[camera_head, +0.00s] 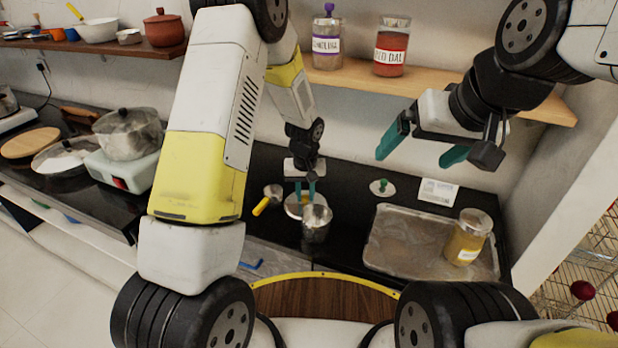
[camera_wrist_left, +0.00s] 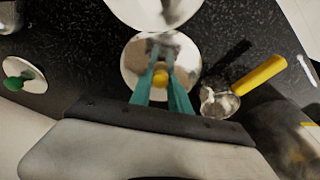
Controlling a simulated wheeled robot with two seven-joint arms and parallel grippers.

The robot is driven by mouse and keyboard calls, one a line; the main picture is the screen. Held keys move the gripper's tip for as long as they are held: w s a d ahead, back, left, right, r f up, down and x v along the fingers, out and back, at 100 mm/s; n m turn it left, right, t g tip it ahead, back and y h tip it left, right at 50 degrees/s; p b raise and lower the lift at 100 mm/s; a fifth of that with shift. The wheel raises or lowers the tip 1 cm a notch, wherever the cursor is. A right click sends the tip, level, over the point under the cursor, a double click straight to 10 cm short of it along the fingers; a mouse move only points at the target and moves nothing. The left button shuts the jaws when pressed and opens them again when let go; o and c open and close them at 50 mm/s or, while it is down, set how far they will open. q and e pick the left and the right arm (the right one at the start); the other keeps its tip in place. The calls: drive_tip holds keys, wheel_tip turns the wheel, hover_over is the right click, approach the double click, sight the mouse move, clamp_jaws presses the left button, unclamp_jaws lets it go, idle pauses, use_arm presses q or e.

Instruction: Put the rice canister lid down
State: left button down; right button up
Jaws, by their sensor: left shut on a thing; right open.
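A round steel lid (camera_head: 293,208) with a yellow knob is by the counter's middle, partly hidden behind an open metal canister (camera_head: 316,224). My left gripper (camera_head: 305,188) points down and is shut on the yellow knob. The left wrist view shows the lid (camera_wrist_left: 133,62) and its knob (camera_wrist_left: 160,79) between the teal fingers (camera_wrist_left: 166,88). I cannot tell whether the lid touches the counter. The canister (camera_wrist_left: 155,10) is beside the lid there. My right gripper (camera_head: 422,152) is open and empty, above the counter at the right.
A yellow-handled scoop (camera_head: 266,200) lies beside the lid. A green-knobbed lid (camera_head: 382,188) and a white label card (camera_head: 437,192) lie on the black counter. A metal tray (camera_head: 400,245) holds a yellow jar (camera_head: 468,238). A shelf (camera_head: 450,90) bears two jars above.

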use_arm(q)
drive_tip(key=shift+f, duration=0.1)
drive_tip(key=c, duration=1.5)
unclamp_jaws()
drive_tip(key=shift+o, duration=1.3)
